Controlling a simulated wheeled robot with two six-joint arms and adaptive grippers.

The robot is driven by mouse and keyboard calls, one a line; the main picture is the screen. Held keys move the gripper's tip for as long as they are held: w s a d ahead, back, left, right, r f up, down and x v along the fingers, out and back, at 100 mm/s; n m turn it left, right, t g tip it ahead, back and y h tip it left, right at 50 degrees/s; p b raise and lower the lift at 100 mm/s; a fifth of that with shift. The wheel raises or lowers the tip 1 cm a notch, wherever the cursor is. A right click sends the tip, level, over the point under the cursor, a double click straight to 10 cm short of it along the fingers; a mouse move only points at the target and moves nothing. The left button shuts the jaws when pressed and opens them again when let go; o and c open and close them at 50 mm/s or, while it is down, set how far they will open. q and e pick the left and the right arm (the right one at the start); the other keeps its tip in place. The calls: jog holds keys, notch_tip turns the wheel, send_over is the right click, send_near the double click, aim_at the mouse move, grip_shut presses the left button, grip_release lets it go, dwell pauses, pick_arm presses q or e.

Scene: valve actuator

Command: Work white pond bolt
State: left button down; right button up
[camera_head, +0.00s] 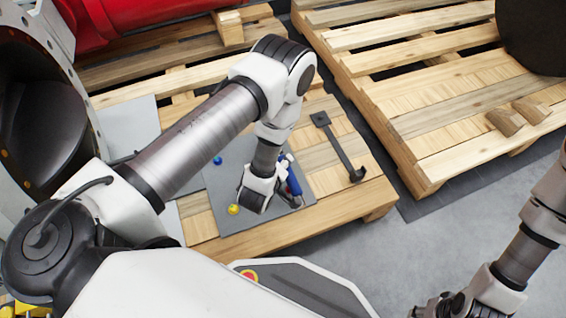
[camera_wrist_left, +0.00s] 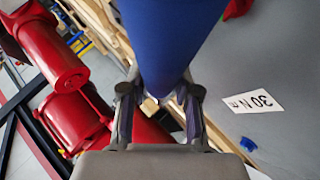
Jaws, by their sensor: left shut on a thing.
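My left gripper (camera_wrist_left: 160,92) is shut on a blue cylindrical tool (camera_wrist_left: 170,40), which fills the top middle of the left wrist view between the two fingers. In the head view the blue tool (camera_head: 293,181) shows beside my left wrist, above the grey board (camera_head: 218,190); the fingers are largely hidden there. A white bolt cannot be told apart for sure. My right gripper (camera_head: 452,304) is at the bottom right of the head view, partly cut off, and its jaws are unclear.
The board carries a yellow knob (camera_head: 233,209) and a blue knob (camera_head: 217,160). A "30 Nm" label (camera_wrist_left: 252,102) shows in the wrist view. A dark tool (camera_head: 340,150) lies on the pallet (camera_head: 345,205). A large flanged pipe (camera_head: 40,110) stands at left.

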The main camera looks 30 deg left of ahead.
pick_arm(q)
jog(key=shift+r+p, duration=0.15)
jog(key=shift+p, duration=0.15)
dwell(0.4)
jog(key=shift+f+b, duration=0.45)
jog(key=shift+f, duration=0.65)
dwell(0.5)
jog(key=shift+a, duration=0.1)
jog(key=shift+s+a+m+h+p, duration=0.4)
jog(key=shift+s+a+m+h, duration=0.35)
jog(key=shift+m+h, duration=0.25)
jog(key=shift+a, duration=0.15)
